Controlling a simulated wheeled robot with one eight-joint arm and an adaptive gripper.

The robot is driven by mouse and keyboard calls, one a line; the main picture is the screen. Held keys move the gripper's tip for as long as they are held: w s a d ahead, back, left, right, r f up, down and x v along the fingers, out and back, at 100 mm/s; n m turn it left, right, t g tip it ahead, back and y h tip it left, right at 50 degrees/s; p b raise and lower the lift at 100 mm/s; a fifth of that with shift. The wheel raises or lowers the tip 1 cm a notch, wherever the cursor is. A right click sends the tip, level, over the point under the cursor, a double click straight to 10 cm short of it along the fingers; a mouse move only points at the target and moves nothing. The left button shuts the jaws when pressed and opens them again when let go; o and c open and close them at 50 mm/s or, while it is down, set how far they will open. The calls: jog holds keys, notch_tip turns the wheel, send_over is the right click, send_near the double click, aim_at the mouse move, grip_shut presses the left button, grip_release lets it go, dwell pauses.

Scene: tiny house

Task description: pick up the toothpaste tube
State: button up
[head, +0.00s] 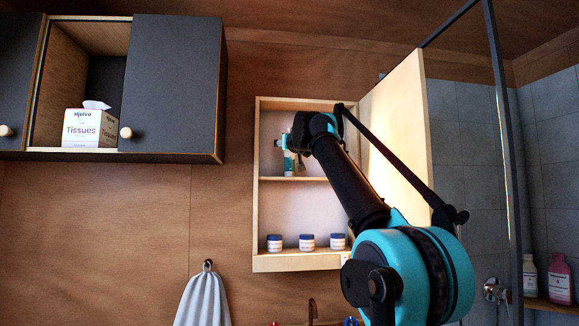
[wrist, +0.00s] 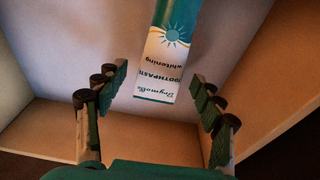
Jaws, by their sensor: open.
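The toothpaste tube (wrist: 160,62) is teal and white with a sun mark, and its print appears upside down in the wrist view. In the head view the tube (head: 288,160) is on the upper shelf of the open wall cabinet, partly hidden by my gripper (head: 286,142). In the wrist view my gripper (wrist: 160,82) is open. Its two fingers stand on either side of the tube's line, with clear gaps and no contact visible. The tube's teal end runs out of the top of the wrist view.
The cabinet (head: 257,225) has side walls and a shelf (head: 310,179) close around my gripper. Its door (head: 400,110) stands open at the right. Several small jars (head: 307,242) stand on its lower shelf. A tissue box (head: 90,126) sits in the left cupboard. A towel (head: 203,300) hangs below.

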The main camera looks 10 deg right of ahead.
jog(key=shift+w+r, duration=0.15)
jog(key=shift+w, duration=0.8)
jog(key=shift+c, duration=0.5)
grip_shut()
